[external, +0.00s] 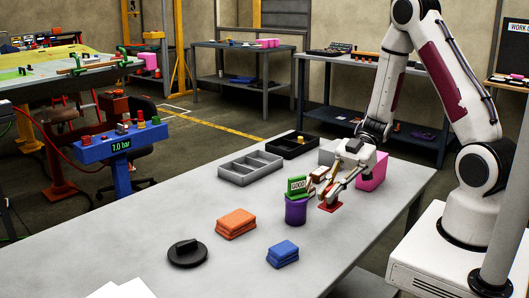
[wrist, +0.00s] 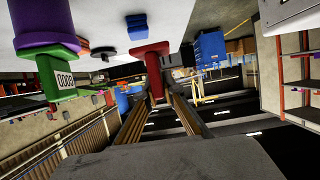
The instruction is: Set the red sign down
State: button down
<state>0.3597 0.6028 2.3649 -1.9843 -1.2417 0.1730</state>
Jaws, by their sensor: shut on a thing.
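The red sign (external: 330,207) is low over the grey table, just right of the purple cylinder. In the wrist view the red sign (wrist: 153,68) has a wide part against the table side and a narrower part between my fingers. My gripper (external: 322,195) is shut on it. The fingertips also show in the wrist view (wrist: 157,98). The fingers hide part of the sign in the external view. I cannot tell whether its lower edge touches the table.
Close left is a purple cylinder (external: 296,210) with a green sign reading "GOOD" (external: 297,187). A pink box (external: 372,172) stands behind right. Orange cloths (external: 236,223), blue cloths (external: 283,253), a black disc (external: 188,253) and a grey tray (external: 250,168) lie around. The front right tabletop is clear.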

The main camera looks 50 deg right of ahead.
aim_at(328, 208)
jog(key=shift+f, duration=0.1)
jog(key=shift+f, duration=2.85)
jog(key=shift+f, duration=2.05)
jog(key=shift+f, duration=0.1)
jog(key=c, duration=2.2)
grip_release()
jog(key=shift+o, duration=0.2)
jog(key=shift+v, duration=6.05)
